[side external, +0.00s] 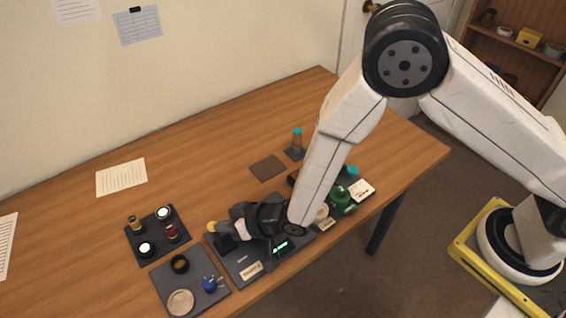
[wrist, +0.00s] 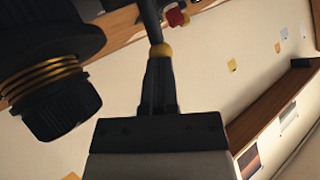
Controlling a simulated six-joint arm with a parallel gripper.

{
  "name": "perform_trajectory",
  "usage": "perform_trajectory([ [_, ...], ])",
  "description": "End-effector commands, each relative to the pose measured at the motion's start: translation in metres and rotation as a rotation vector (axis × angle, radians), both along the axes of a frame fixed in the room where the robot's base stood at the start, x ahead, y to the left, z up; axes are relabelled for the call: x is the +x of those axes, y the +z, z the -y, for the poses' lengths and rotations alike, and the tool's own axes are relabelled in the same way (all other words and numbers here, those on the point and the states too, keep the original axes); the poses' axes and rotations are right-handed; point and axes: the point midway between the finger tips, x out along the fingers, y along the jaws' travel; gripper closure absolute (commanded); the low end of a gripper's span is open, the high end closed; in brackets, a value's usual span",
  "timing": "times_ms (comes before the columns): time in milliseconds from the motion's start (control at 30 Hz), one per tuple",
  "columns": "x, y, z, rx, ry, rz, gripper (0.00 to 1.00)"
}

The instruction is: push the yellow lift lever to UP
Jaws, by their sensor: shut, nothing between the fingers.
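The yellow knob of the lift lever (side external: 211,227) shows at the left end of the dark station on the front of the table. In the wrist view, a yellow knob (wrist: 162,50) sits at the end of a dark rod, right at my fingertips. My gripper (side external: 230,228) is low over the station, its fingers pointing left towards the yellow knob. In the wrist view my gripper (wrist: 160,63) is shut, with nothing seen between the fingers. I cannot tell whether the fingertips touch the knob. My gripper hides part of the station and any lever markings.
A black cylinder with gold rings (wrist: 52,88) is close on the left in the wrist view. A green-lit display (side external: 281,246) is just right of my gripper. Trays with small parts (side external: 157,251) stand left. Green parts (side external: 342,198) stand right. The table's back is mostly clear.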

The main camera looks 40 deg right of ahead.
Motion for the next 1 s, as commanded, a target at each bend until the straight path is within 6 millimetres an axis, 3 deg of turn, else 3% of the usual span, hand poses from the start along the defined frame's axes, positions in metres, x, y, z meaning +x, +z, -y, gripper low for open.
perform_trajectory([
  [633, 0.007, 0.0005, 0.0002, -0.001, -0.001, -0.088, 1.0],
  [1000, -0.002, -0.0012, -0.0003, -0.002, 0.001, -0.089, 1.0],
])
